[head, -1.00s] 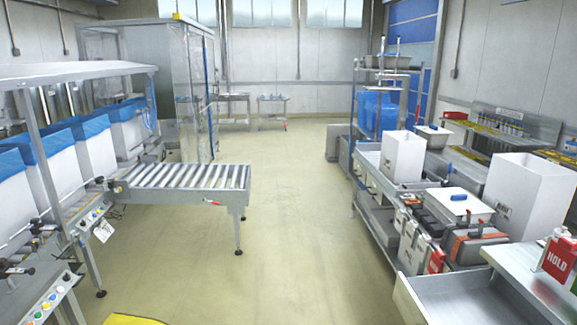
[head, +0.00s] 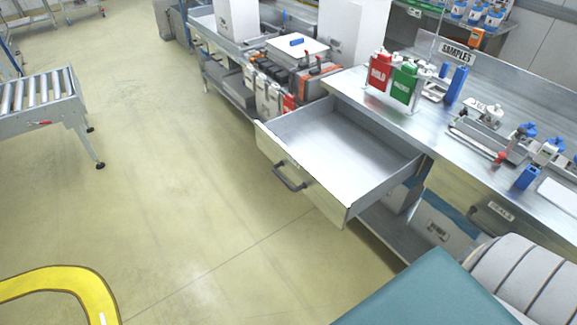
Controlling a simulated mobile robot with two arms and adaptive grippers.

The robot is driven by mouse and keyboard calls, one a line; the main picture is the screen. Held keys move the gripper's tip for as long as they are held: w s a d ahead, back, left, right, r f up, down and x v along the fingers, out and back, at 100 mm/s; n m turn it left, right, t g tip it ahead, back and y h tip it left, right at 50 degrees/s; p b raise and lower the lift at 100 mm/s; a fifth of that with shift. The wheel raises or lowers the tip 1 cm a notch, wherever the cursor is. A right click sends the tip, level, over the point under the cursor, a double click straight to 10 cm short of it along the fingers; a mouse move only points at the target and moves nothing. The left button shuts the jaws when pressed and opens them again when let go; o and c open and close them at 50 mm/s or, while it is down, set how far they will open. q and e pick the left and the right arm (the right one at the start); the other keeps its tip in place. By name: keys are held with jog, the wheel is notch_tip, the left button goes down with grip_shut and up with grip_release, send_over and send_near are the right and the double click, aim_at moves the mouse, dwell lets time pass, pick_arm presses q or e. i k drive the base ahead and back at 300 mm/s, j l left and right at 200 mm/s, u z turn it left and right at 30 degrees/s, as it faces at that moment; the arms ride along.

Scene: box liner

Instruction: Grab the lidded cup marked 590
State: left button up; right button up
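I cannot make out a lidded cup marked 590 in the head view. Small containers with white or blue tops stand on the metal bench (head: 455,125) at the right, but their markings are too small to read. Neither of my grippers is in view.
An open, empty drawer (head: 345,150) juts out from the bench over the floor. A roller conveyor (head: 40,100) stands far left.

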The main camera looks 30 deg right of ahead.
aim_at(493, 113)
jog(key=z, duration=2.3)
